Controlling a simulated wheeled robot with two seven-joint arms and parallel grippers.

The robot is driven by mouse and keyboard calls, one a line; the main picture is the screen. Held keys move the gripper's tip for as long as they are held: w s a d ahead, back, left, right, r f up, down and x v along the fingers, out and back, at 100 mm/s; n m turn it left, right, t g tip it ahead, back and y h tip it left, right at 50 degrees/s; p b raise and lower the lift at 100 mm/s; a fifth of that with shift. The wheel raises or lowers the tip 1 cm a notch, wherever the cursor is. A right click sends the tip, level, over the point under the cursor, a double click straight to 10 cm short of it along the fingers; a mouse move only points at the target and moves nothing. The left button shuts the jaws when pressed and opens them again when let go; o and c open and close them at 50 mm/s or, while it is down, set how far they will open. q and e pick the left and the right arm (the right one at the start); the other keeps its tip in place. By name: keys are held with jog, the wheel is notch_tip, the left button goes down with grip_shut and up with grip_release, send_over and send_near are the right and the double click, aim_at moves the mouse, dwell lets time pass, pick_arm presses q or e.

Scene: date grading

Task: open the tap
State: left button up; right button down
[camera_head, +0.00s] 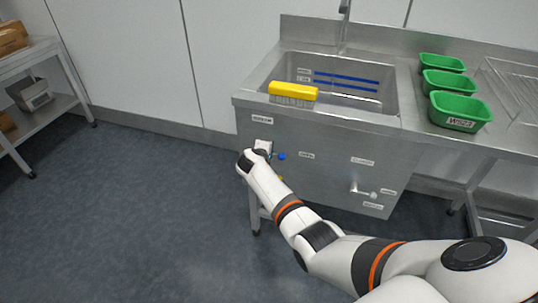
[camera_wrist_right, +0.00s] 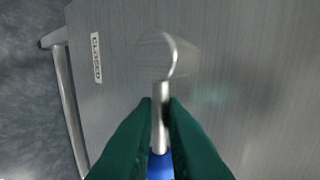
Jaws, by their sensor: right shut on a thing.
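A metal tap lever (camera_wrist_right: 172,62) with a blue end (camera_wrist_right: 160,165) stands out from the steel front panel of the sink. Its blue end (camera_head: 281,156) also shows in the head view, at the panel's left part beside my right wrist. The dark green fingers of my right gripper (camera_wrist_right: 160,112) are shut on the lever's metal stem, one finger on each side. A label reading CLOSED (camera_wrist_right: 96,57) is on the panel left of the lever in the wrist view. My right arm partly covers this area in the head view. My left gripper is not in view.
The sink basin (camera_head: 388,100) has a yellow object (camera_head: 293,90) on its front rim and a spout (camera_head: 344,10) behind. Several green tubs (camera_head: 461,110) stand on the right counter. Another lever (camera_head: 362,190) is lower on the panel. Open floor lies left, before a shelf rack (camera_head: 45,118).

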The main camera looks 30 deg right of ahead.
jog(key=c, duration=1.5)
grip_release()
jog(key=shift+r, duration=0.1)
jog(key=p+v, duration=0.2)
jog(key=v, duration=0.9)
jog(key=shift+s+a+r+p, duration=0.2)
jog(key=shift+a+p, duration=0.1)
